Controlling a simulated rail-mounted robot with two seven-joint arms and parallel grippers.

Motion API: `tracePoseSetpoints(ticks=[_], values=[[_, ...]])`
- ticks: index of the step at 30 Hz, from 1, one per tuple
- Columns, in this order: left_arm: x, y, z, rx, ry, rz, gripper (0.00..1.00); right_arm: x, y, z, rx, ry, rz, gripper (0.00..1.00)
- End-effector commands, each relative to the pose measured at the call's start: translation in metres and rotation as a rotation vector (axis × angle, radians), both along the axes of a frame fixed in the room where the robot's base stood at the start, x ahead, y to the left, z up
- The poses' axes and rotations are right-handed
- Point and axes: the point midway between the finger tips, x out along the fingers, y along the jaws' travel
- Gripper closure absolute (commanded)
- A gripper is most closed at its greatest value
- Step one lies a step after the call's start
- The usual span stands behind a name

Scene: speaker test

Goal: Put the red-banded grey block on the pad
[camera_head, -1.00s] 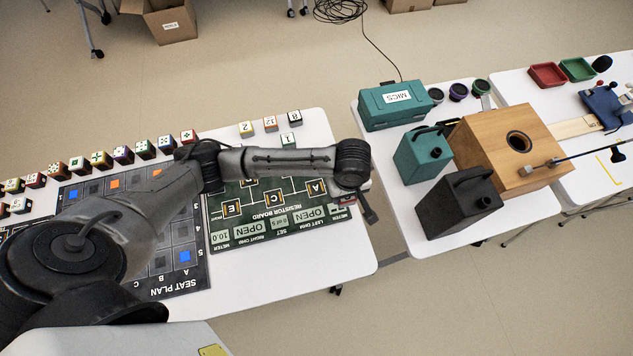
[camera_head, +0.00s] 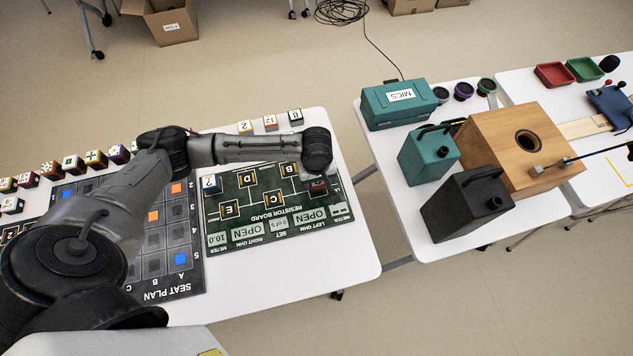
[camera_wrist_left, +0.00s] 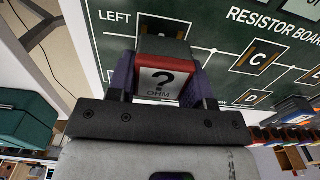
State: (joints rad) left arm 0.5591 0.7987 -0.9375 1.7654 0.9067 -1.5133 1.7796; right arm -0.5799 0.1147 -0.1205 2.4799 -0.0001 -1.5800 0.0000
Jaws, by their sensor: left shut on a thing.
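My left gripper (camera_wrist_left: 160,85) is shut on the red-banded grey block (camera_wrist_left: 162,80), whose white face reads "? OHM". In the head view the block (camera_head: 317,188) shows small and dark with a red edge, under my left wrist, at the upper right part of the green resistor board (camera_head: 218,238). It covers the spot around pad A; I cannot tell whether it touches the board. Pads B (camera_head: 289,169), C (camera_head: 273,200), D (camera_head: 249,178) and E (camera_head: 229,208) look empty. My right gripper is not in view.
Several numbered blocks, such as one (camera_head: 270,122), line the table's back edge. The seat plan (camera_head: 155,285) lies left of the board. The right table holds a wooden box (camera_head: 510,150) and dark canisters.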

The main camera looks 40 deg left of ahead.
Motion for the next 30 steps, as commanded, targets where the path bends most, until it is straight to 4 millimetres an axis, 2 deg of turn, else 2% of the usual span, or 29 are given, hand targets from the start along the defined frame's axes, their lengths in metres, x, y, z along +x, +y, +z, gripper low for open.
tracePoseSetpoints(ticks=[1,4,17,18,25,30], values=[[0.000,0.000,-0.010,0.001,0.001,0.000,0.78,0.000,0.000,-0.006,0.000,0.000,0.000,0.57],[0.000,0.000,-0.021,0.001,0.000,0.000,0.78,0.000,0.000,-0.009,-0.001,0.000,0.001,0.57],[0.000,0.000,-0.024,-0.001,-0.001,0.000,0.78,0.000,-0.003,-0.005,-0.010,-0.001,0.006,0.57],[0.000,0.000,-0.024,0.000,-0.001,0.000,0.50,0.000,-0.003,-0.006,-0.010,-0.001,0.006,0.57],[0.000,0.000,-0.024,0.000,-0.001,0.000,0.28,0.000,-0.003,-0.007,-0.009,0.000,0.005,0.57],[0.000,0.000,-0.024,0.000,-0.001,0.000,0.28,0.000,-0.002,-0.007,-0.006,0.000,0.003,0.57]])
